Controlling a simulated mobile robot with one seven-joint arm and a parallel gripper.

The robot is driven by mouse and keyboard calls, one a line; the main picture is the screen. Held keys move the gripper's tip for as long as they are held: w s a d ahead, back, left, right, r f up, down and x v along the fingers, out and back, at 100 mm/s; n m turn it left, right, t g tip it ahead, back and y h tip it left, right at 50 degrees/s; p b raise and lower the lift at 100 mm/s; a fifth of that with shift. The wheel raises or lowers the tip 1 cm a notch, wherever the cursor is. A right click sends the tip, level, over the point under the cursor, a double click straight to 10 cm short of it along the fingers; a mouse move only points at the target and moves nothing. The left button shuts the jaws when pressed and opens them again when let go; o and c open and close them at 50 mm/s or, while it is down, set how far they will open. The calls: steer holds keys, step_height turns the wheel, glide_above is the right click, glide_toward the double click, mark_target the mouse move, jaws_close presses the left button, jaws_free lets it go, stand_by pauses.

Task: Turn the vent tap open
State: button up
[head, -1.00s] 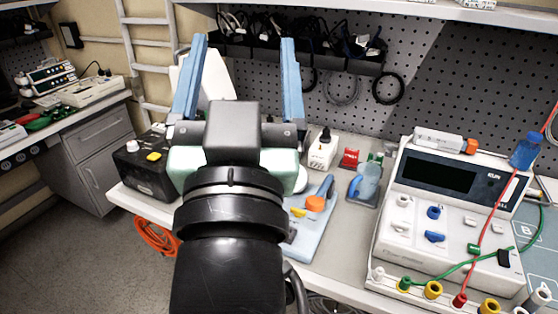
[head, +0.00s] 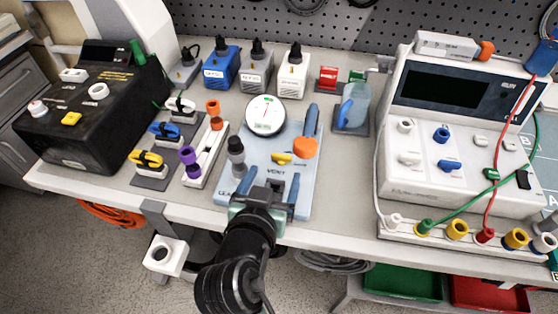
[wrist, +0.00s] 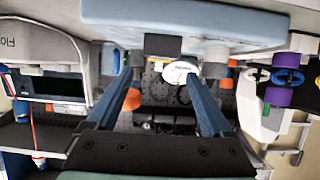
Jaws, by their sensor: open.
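The light-blue test board (head: 312,190) lies on the bench with a "VENT" label. Just above the label is a small yellow tap handle (head: 282,158), lying roughly sideways. A round white gauge (head: 265,115), an orange knob (head: 305,147) and a grey knob (head: 236,150) are on the same board. My gripper (head: 272,180) is open and empty at the board's near edge, its blue fingers either side of the label, short of the tap in the picture. In the wrist view, the fingers (wrist: 161,80) stand apart, with a yellow strip, probably the tap, between and beyond them.
A black pump box (head: 100,115) stands at left, beside coloured clamps (head: 165,130). Several small labelled bottles (head: 255,68) line the back. A blue cup-like part (head: 352,108) stands right of the board. A white instrument (head: 460,120) with cables is at right.

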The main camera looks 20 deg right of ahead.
mark_target(281, 157)
steer(key=x, duration=0.6)
steer(key=shift+w, duration=0.1)
jaws_close()
steer(key=shift+r, duration=0.1)
